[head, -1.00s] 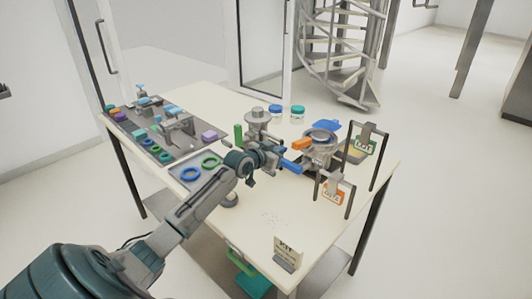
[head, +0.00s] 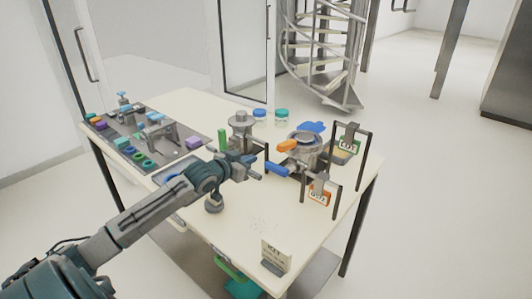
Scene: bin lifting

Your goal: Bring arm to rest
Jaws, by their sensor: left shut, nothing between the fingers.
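My left arm reaches in from the lower left over the table (head: 225,240). My left gripper (head: 257,171) is shut and empty above the middle of the table, its tips pointing right. It is close to the blue handle (head: 276,169) of a grey device (head: 303,150), with a small gap in the picture. The device also has an orange handle (head: 287,146). The wrist hides part of a tray (head: 172,178) with a blue ring. My right gripper is out of view.
A grey board (head: 120,135) with coloured parts lies at the left. Two dark frames with hanging signs, one orange (head: 320,197), one green (head: 346,146), stand at the right. A small KIT sign (head: 274,256) stands at the near edge. Two jars (head: 281,114) stand behind.

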